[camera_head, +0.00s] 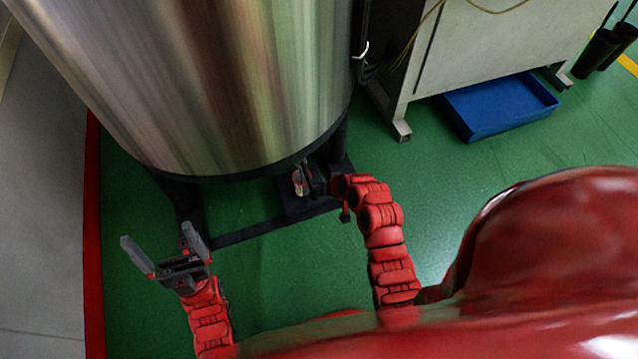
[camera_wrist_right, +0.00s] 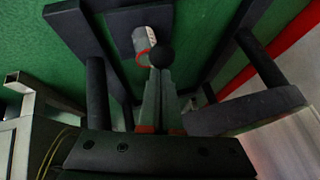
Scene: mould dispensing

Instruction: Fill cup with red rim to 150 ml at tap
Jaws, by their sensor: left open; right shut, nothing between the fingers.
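The cup with the red rim (camera_wrist_right: 153,39) shows in the right wrist view, pale with a red ring, by a dark plate of the stand under the tank. A round black knob (camera_wrist_right: 162,55) lies beside the cup, just past the fingertips of my right gripper (camera_wrist_right: 158,72). That gripper is shut and empty; I cannot tell whether it touches the knob. In the head view my right gripper (camera_head: 302,178) is at the lower edge of the steel tank (camera_head: 215,85). My left gripper (camera_head: 158,236) is open and empty, left of the tank's base. The cup's fill level cannot be seen.
The tank's dark stand (camera_head: 260,232) has legs and beams close around my right gripper. A blue bin (camera_head: 500,106) lies on the floor under a metal cabinet (camera_head: 490,45) to the right. Green floor (camera_head: 270,275) is clear in front of the stand.

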